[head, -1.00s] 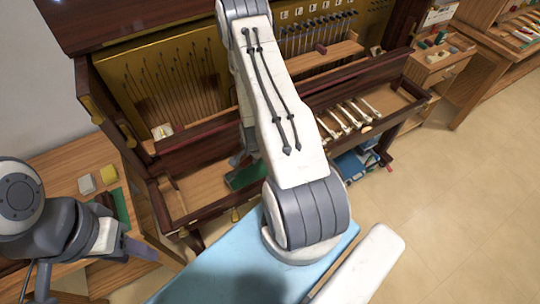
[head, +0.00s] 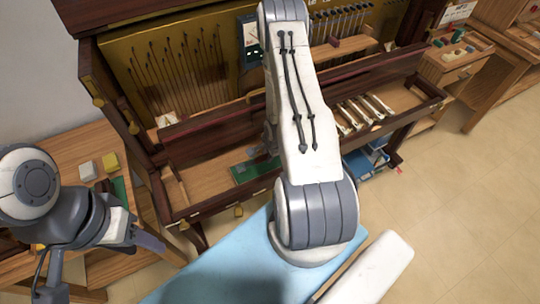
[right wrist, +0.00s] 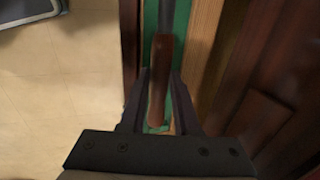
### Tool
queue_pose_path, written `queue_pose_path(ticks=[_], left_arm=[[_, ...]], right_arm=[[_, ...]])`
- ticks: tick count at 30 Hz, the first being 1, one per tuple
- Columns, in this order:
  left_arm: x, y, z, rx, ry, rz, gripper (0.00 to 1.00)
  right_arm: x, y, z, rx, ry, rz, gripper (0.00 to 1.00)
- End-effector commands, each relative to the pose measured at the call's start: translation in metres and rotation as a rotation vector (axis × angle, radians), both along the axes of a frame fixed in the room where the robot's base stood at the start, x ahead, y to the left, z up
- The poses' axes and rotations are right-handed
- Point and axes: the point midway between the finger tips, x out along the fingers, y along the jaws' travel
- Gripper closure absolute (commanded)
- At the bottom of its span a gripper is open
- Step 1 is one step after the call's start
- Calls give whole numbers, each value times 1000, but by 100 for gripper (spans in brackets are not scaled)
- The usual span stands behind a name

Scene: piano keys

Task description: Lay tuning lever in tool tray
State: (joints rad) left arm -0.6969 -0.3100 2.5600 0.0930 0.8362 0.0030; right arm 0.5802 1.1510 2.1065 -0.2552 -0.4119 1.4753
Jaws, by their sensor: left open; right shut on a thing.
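The tuning lever (right wrist: 161,75), with a brown wooden handle and grey shaft, is between the fingers of my right gripper (right wrist: 155,100) in the right wrist view. My right gripper is shut on its handle. A green surface, seemingly the tool tray (right wrist: 181,70), lies beneath the lever; I cannot tell whether they touch. In the head view this green tray (head: 243,174) lies in the piano's open key bed, and my right arm hides the lever and most of the gripper. My left gripper (head: 150,240) is open and empty at the lower left.
The piano's wooden front rail (head: 225,203) borders the key bed. Several pale keys (head: 365,112) lie right of my right arm. A side table (head: 75,160) with small blocks stands at left. A light blue surface (head: 225,270) lies in front.

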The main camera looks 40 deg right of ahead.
Motion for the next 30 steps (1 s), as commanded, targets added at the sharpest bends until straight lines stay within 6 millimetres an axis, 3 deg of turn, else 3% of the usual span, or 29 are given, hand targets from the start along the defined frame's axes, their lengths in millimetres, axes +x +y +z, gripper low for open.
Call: queue_pose_path(ticks=[21, 30], left_arm=[[0, 0, -63, 0, 0, -3, 50], [0, 0, -78, 0, 0, -4, 50]], right_arm=[[26, -6, -71, 0, 0, 1, 100], [27, -7, -92, 0, 0, 0, 100]])
